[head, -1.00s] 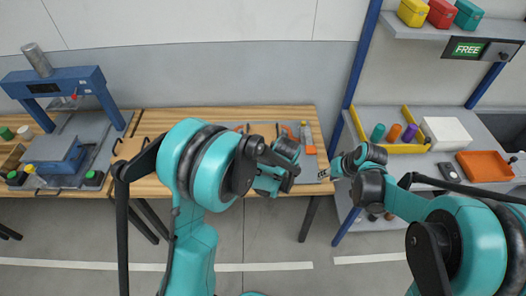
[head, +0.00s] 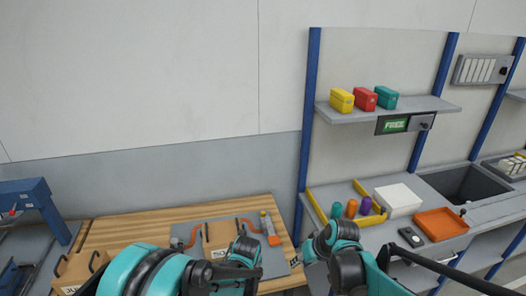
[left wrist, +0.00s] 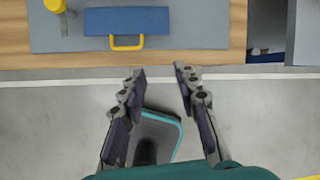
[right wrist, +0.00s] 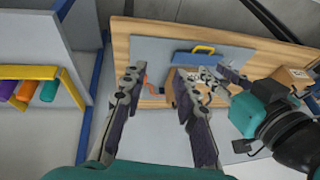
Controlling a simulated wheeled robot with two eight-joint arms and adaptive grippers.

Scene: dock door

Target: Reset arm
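My left gripper (left wrist: 159,72) is open and empty in the left wrist view, over the floor by the wooden bench's (left wrist: 195,62) front edge. A blue case (left wrist: 127,22) with a yellow handle lies beyond its fingertips, apart from them. My right gripper (right wrist: 158,70) is open in the right wrist view, with nothing between its fingers. The bench and its grey mat (right wrist: 150,52) lie beyond it. In the head view both arms reach in low near the bench's right end, and their fingertips are hard to make out.
Beside the bench stands a rack with a yellow-edged tray (head: 320,207), a white box (head: 398,199) and an orange tray (head: 441,223). Yellow (head: 341,100), red (head: 364,98) and teal (head: 385,99) boxes sit on its upper shelf. A blue press frame (head: 38,205) stands at left.

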